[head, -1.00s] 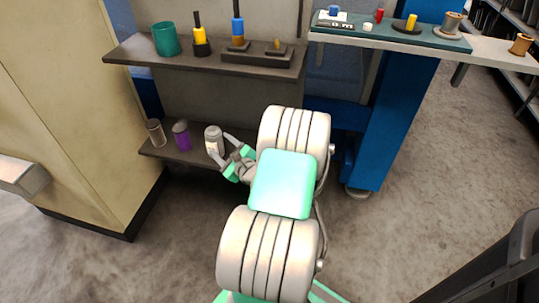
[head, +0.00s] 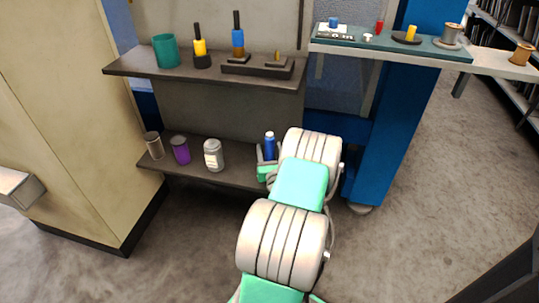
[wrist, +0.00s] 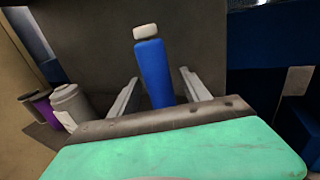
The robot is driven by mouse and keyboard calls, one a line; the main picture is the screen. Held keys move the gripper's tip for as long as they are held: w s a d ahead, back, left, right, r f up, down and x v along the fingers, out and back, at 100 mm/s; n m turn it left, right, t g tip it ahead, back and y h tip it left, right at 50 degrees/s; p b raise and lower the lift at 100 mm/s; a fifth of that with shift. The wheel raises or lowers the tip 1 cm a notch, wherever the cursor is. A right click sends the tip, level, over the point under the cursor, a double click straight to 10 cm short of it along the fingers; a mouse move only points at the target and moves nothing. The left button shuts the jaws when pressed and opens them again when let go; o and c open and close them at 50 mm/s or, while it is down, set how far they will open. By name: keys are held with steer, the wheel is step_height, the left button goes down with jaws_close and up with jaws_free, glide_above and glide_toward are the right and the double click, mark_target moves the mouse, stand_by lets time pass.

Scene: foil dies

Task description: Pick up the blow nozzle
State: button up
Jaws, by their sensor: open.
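No thing in view is plainly a blow nozzle. A slim blue bottle-like thing with a pale cap stands upright on the lower shelf in the head view (head: 269,147), and it also shows in the wrist view (wrist: 153,72). My gripper (wrist: 158,77) is open, with one finger on each side of the blue thing in the wrist view and a gap on both sides. I cannot tell how deep between the fingers it stands. Its lower part is hidden by the gripper body. In the head view my gripper (head: 266,166) is low at the shelf's right part.
On the lower shelf (head: 225,178), left of my gripper, stand a grey jar (head: 213,156), a purple can (head: 180,150) and a brown-grey can (head: 154,145). The upper shelf (head: 130,62) overhangs behind. A blue post (head: 385,150) stands close on the right.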

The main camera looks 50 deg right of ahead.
jaws_close()
stand_by(0.5)
